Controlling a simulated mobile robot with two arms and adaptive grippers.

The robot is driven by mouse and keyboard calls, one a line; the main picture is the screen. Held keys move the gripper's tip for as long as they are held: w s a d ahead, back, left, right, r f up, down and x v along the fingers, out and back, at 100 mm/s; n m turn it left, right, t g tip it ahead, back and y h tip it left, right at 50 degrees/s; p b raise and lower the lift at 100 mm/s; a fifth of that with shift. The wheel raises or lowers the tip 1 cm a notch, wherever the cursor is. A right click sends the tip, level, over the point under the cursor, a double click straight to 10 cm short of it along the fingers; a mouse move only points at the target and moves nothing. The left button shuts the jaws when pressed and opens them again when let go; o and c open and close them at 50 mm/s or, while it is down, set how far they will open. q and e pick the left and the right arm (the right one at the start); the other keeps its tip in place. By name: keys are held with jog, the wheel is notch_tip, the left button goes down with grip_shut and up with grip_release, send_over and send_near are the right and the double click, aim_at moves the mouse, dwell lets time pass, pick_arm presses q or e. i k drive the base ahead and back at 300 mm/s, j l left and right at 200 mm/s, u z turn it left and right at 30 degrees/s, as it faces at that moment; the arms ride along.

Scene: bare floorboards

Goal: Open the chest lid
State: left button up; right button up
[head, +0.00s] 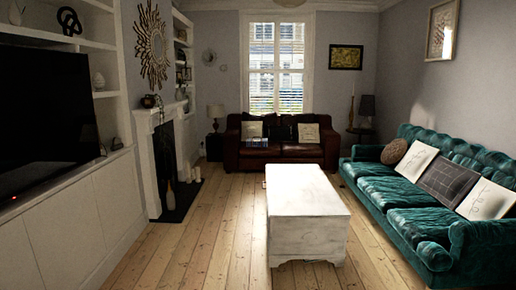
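A long white wooden chest (306,218) with a worn finish stands on the floorboards in the middle of the room. Its lid (303,190) looks shut and flat, with nothing lying on it. A small thing at the far left edge of the lid is too small to make out. Neither of my grippers shows in the head view, and no part of my arms is visible.
A green tufted sofa (409,208) stands right of the chest, a brown leather sofa (281,152) behind it. A white fireplace (157,150) and a television (42,120) line the left wall. Bare floorboards (205,235) are clear left of the chest.

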aim_at(295, 191)
jog(key=i+j+z, duration=0.15)
jog(key=i+j, duration=0.3)
jog(key=i, duration=0.5)
jog(key=i+j+z, duration=0.1)
jog(key=i+j, duration=0.45)
jog(key=i, duration=0.35)
jog(key=i+j+z, duration=0.15)
jog(key=i+j, duration=0.5)
jog(key=i, duration=0.2)
jog(key=i+j+z, duration=0.1)
jog(key=i+j, duration=0.6)
jog(key=i, duration=0.15)
jog(key=i+j+z, duration=0.3)
jog(key=i+j, duration=0.8)
